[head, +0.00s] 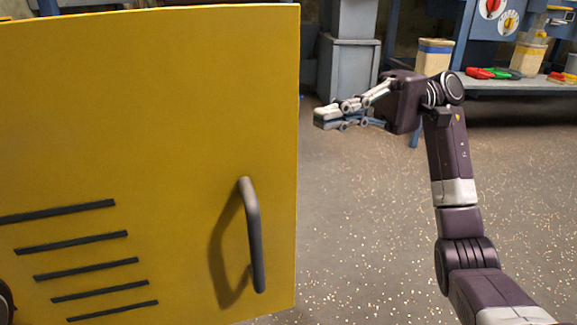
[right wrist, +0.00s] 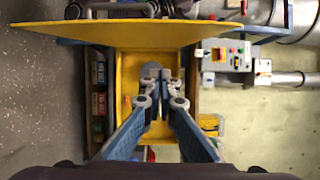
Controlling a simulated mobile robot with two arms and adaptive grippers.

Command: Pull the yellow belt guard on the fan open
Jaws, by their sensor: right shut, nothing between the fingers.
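The yellow belt guard (head: 150,110) is a large flat panel filling the left half of the head view. It has black slots at lower left and a dark bar handle (head: 254,235) near its right edge. In the right wrist view the guard (right wrist: 110,35) shows nearly edge-on across the top, with the handle (right wrist: 110,6) along the top edge. My right gripper (head: 322,118) is shut and empty, just right of the guard's right edge in the head view, above the handle's height and not touching it. My left gripper is not in view.
In the right wrist view, a yellow framed recess (right wrist: 125,90) lies behind the fingers, with a control box (right wrist: 226,56) and pipe to its right. A blue workbench (head: 510,82) with colored items stands at the back right. Speckled floor (head: 365,220) is free between guard and my arm.

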